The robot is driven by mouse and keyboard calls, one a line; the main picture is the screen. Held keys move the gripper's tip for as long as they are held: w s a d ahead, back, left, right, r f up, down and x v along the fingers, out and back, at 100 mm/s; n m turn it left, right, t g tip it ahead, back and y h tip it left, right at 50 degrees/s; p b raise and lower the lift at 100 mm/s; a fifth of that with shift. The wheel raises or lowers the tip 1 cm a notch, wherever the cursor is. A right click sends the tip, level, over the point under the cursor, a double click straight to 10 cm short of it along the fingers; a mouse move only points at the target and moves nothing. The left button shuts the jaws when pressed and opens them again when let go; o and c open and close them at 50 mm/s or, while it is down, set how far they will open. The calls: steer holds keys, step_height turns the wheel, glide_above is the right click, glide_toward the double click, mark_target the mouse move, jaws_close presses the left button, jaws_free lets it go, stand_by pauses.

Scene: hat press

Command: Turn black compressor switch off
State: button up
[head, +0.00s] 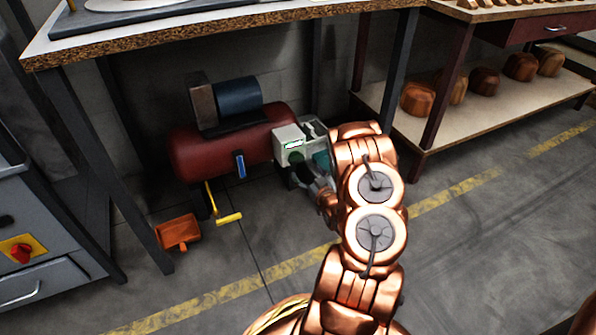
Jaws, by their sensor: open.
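The compressor (222,149) is a dark red tank with a blue motor (238,95) on top, on the floor under the workbench. A blue handle (240,165) hangs on the tank's front.
The workbench top (200,37) overhangs the compressor, with dark legs (135,220) on either side. An orange scoop (177,232) and a yellow-handled tool (228,218) are on the floor at left. A grey cabinet (45,270) stands far left. Wooden blocks (484,81) fill a right shelf. The right floor is clear.

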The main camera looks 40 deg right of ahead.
mark_target(298, 162)
steer(key=shift+f+b+x, duration=0.2)
steer(key=shift+b+x, duration=1.15)
steer(key=shift+x, duration=2.4)
steer(key=shift+c, duration=0.2)
steer(key=c, duration=1.1)
steer(key=shift+s, duration=0.1)
